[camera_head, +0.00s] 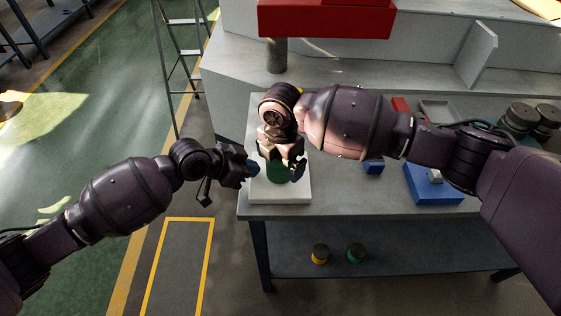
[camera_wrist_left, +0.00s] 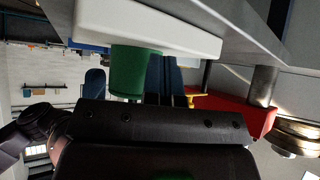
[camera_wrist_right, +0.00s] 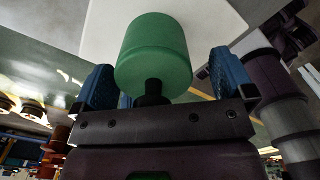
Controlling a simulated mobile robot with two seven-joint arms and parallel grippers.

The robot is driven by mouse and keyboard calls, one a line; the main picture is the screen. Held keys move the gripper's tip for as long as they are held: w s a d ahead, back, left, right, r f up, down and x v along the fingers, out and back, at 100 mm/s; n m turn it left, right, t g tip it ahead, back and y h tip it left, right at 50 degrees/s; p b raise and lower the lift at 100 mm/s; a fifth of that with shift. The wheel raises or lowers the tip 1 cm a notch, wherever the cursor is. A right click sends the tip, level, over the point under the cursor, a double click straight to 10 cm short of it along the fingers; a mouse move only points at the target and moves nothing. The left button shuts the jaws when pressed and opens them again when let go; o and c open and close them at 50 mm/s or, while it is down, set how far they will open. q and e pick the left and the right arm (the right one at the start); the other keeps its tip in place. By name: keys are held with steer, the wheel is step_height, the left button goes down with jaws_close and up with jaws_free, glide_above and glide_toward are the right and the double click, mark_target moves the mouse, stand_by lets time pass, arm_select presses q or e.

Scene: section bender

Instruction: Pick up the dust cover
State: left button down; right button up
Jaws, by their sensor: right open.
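The dust cover, seemingly the green cylinder with a dark knob (camera_wrist_right: 157,52), stands on a white board (camera_head: 292,196). In the head view its green side (camera_head: 280,172) is partly hidden under my right gripper (camera_head: 281,163). My right gripper is open, pointing down, its blue fingers on either side of the knob in the right wrist view (camera_wrist_right: 162,80). No grip on it shows. My left gripper (camera_head: 253,168) is just left of the green cylinder; its fingers look closed together and empty. The left wrist view shows the green cylinder (camera_wrist_left: 133,72) beside these fingers (camera_wrist_left: 166,78).
The grey workbench (camera_head: 345,192) carries a blue block (camera_head: 374,167), a blue tray (camera_head: 430,186) and a grey tray (camera_head: 438,110) at right. A red machine part (camera_head: 325,20) overhangs the back. A ladder (camera_head: 183,60) stands left.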

steer(key=shift+c, duration=0.3)
steer(key=c, duration=0.9)
steer(key=shift+r, duration=0.1)
step_height(320, 180, up, 10)
steer(key=shift+f, duration=0.1)
